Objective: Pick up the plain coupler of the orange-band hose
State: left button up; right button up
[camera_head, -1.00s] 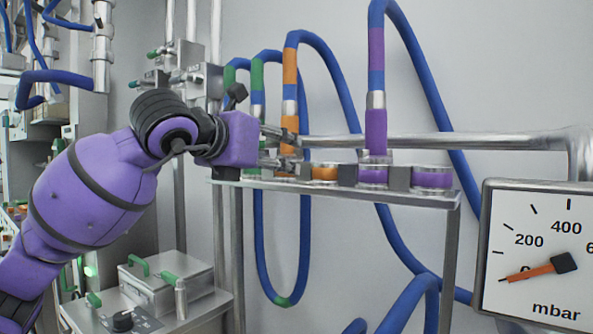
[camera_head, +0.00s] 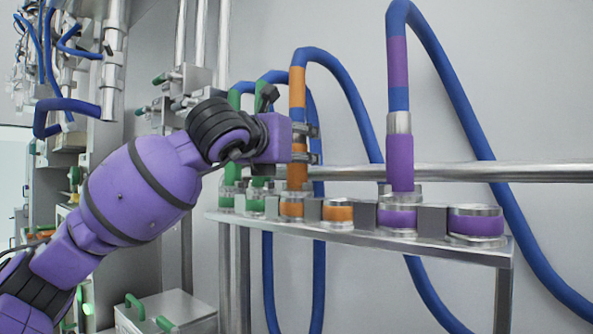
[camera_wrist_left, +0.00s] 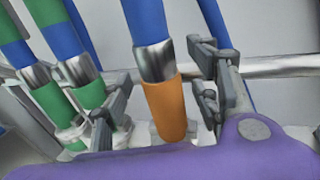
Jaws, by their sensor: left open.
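The orange-band hose (camera_head: 298,107) stands upright at the rack, with an orange band on blue near its top. Its lower end is an orange sleeve (camera_head: 297,175) under a metal collar, seated in an orange-ringed holder on the rack. My left gripper (camera_head: 308,145) is open at the upper part of this end, its fingers partly hiding the collar. In the left wrist view the orange sleeve (camera_wrist_left: 166,112) and its metal collar (camera_wrist_left: 154,62) show between the two spread fingers. Contact cannot be told. My right gripper is not in view.
Two green-banded hoses (camera_head: 233,150) stand close left of the gripper. A purple-banded hose (camera_head: 400,160) stands to the right. An orange-ringed holder (camera_head: 337,213) and a purple-ringed one (camera_head: 476,222) are empty. A metal rail (camera_head: 490,172) runs behind.

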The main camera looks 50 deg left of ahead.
pick_arm(q)
jog(key=shift+x, duration=0.75)
grip_shut()
jog(key=shift+r, duration=0.1)
jog(key=shift+r, duration=0.5)
notch_tip(320, 180, up, 2)
jog(key=shift+r, duration=0.1)
jog(key=s+d+r+b, duration=0.1)
jog(key=s+d+r, duration=0.7)
jog(key=s, duration=0.3)
jog(key=shift+s+r, duration=0.25)
jog(key=shift+r, duration=0.55)
